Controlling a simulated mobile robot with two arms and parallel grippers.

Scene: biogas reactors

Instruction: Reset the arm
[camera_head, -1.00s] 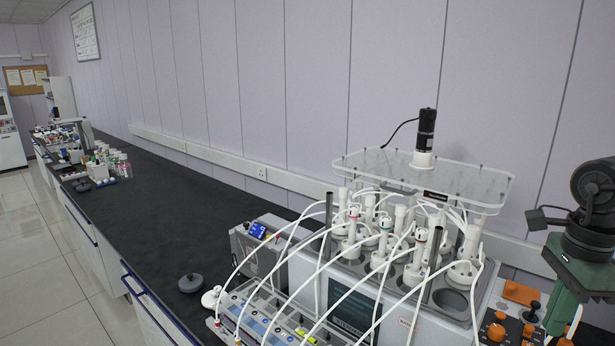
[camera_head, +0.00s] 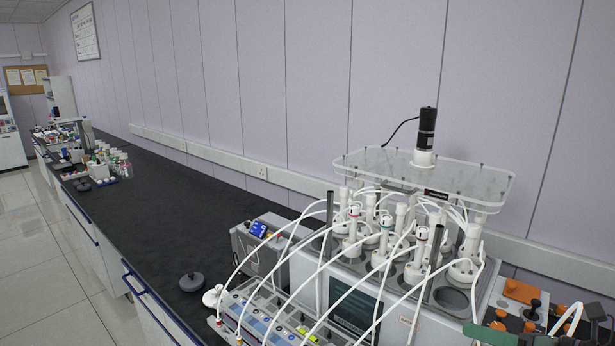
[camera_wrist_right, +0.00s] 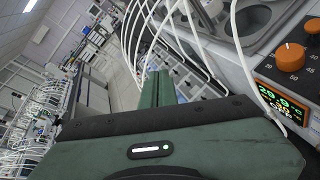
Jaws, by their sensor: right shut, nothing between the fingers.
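My right gripper (camera_head: 486,334) shows as a green piece at the bottom right edge of the head view, in front of the reactor unit's right end. In the right wrist view its two green fingers (camera_wrist_right: 162,88) are pressed together with nothing between them. The wrist view is tilted. My left gripper is not in view. The biogas reactor unit (camera_head: 408,330) stands on the black bench with several white-capped vessels and white tubes. One round well (camera_head: 451,298) at its right is empty.
A control panel with orange knobs (camera_head: 513,322) is at the right; one knob (camera_wrist_right: 290,56) and a lit display (camera_wrist_right: 283,105) show near the gripper in the wrist view. White tubes arch close by. A dark round lid (camera_head: 192,282) lies on the bench (camera_head: 160,215), mostly clear beyond.

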